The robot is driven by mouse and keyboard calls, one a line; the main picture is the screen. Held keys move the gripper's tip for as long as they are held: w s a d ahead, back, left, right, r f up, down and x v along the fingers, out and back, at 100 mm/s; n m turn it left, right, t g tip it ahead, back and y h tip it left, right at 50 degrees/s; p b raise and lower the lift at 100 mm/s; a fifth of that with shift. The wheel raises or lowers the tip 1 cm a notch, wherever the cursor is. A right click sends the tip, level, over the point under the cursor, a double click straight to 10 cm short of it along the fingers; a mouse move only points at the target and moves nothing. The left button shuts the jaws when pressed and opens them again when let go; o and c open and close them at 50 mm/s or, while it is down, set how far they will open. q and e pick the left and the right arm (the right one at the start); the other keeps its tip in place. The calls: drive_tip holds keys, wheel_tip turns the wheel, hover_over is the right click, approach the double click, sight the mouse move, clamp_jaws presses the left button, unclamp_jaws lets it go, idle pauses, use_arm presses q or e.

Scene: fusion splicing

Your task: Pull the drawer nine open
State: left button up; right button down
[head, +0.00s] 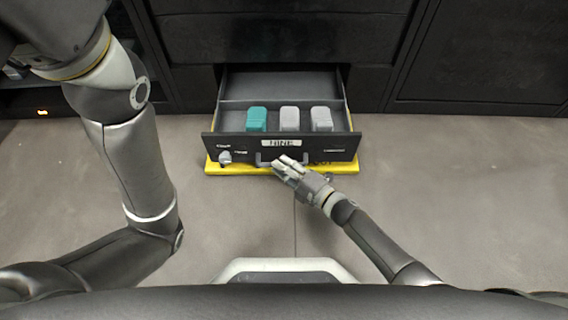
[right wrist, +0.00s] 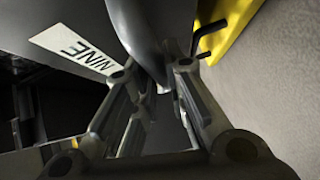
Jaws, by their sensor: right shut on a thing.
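Drawer nine (head: 231,147) is a dark drawer with a white NINE label (head: 281,143) on its front. It stands pulled out from the cabinet, with its inside visible from above. My right gripper (head: 281,166) is at the drawer's front, shut on the grey handle (head: 262,158) below the label. In the right wrist view the curved grey handle (right wrist: 143,35) runs down between the two fingers of my right gripper (right wrist: 157,95), beside the NINE label (right wrist: 78,52). My left arm shows at the left of the head view, but its gripper is out of view.
A teal block (head: 257,119) and two grey blocks (head: 290,119) lie in the drawer. A yellow strip (head: 345,168) shows beneath the drawer front. A round knob (head: 225,157) sits on its left. The dark cabinet (head: 290,50) stands behind; the floor (head: 460,190) at right is clear.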

drive_tip(key=shift+s, duration=0.2)
drive_tip(key=c, duration=1.5)
unclamp_jaws()
drive_tip(key=shift+o, duration=0.2)
drive_tip(key=shift+d, duration=0.1)
drive_tip(key=v, duration=1.2)
